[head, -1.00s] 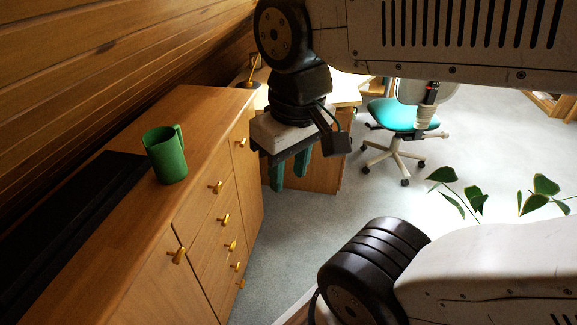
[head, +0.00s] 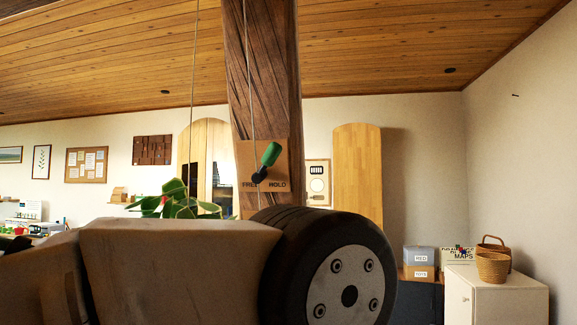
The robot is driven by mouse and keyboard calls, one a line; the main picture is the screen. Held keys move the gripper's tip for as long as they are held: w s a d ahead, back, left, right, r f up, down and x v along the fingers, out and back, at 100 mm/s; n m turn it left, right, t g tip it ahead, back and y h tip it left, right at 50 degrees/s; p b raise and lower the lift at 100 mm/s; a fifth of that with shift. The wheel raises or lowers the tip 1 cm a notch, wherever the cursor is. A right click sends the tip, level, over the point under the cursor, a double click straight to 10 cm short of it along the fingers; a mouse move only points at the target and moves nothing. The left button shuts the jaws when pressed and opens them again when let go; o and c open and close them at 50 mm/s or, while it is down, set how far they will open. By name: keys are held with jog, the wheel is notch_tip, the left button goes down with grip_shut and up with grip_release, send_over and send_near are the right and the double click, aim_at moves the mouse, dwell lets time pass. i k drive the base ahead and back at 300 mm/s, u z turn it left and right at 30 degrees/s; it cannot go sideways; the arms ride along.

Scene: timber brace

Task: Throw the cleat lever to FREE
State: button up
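The cleat lever (head: 270,155) has a green grip and a dark pivot. It is mounted on a wooden plate (head: 246,158) on a dark timber post (head: 262,70). The plate reads FREE at left and HOLD at right. The lever tilts up and to the right, toward the HOLD side. A cord (head: 249,80) runs down the post to the lever. My gripper is not in the head view now; only large links of my arm show at the bottom, just below the plate.
A leafy plant (head: 180,203) stands left of the post, with a second cord (head: 194,60) hanging above it. A white cabinet (head: 495,295) with wicker baskets (head: 492,266) stands at right. Labelled boxes (head: 419,257) sit beside it.

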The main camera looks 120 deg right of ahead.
aim_at(270, 155)
jog(key=z, duration=2.55)
jog(key=k, duration=0.55)
jog(key=u, duration=0.9)
jog(key=k, duration=0.3)
jog(key=z, duration=2.05)
